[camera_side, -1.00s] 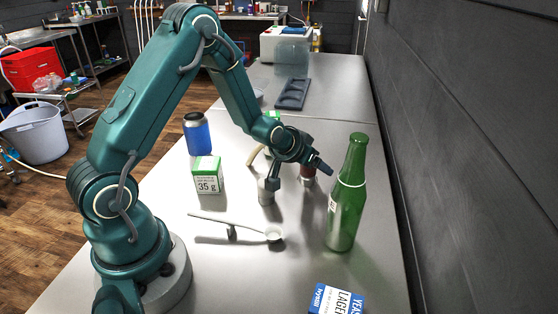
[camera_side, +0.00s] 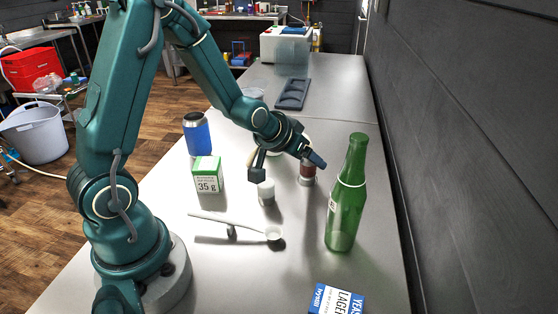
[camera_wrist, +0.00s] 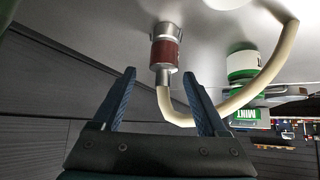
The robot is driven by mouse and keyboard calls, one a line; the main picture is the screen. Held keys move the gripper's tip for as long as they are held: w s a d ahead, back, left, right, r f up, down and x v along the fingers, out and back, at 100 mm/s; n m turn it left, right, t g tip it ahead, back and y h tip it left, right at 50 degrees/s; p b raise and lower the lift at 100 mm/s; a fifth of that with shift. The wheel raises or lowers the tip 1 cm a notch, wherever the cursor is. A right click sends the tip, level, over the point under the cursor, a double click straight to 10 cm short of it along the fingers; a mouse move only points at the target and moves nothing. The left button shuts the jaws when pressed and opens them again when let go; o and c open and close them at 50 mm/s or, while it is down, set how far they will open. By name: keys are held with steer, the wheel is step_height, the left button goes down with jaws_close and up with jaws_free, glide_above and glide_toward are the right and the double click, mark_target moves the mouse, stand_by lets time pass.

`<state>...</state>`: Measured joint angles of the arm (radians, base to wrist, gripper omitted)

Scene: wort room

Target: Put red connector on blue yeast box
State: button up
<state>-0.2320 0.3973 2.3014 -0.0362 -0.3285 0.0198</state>
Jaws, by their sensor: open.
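The red connector (camera_side: 307,170), dark red with silver ends, stands on the table behind the green bottle in the side view. In the wrist view the red connector (camera_wrist: 165,50) is ahead of the fingertips, its narrow metal end near the gap between them. A cream hose (camera_wrist: 277,62) curves beside it; whether they join is unclear. My gripper (camera_side: 287,168) is open and empty, its fingers apart near the connector, and it also shows in the wrist view (camera_wrist: 160,76). The blue yeast box (camera_side: 337,300), blue and white, lies at the front edge of the side view, partly cut off.
A tall green bottle (camera_side: 346,205) stands right of the connector. A white-topped small cylinder (camera_side: 266,192), a ladle-like spoon (camera_side: 215,218), a 35 g box (camera_side: 207,176) and a blue can (camera_side: 197,134) stand to the left. A grey tray (camera_side: 292,94) lies farther back.

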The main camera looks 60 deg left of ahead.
steer(key=s+d+r+m+g+h, duration=0.1)
steer(key=s+d+r, duration=0.3)
steer(key=s, duration=0.5)
steer(key=s+d+r+m+g+h, duration=0.1)
steer(key=s+d+r, duration=0.3)
steer(key=s, duration=0.6)
step_height(320, 180, up, 2)
steer(key=shift+s+d+m+g, duration=0.25)
steer(key=shift+d+m+g, duration=0.05)
steer(key=shift+m+g, duration=0.1)
steer(key=shift+o, duration=0.4)
steer(key=shift+s+d, duration=0.1)
steer(key=shift+s, duration=0.45)
steer(key=shift+w, duration=0.1)
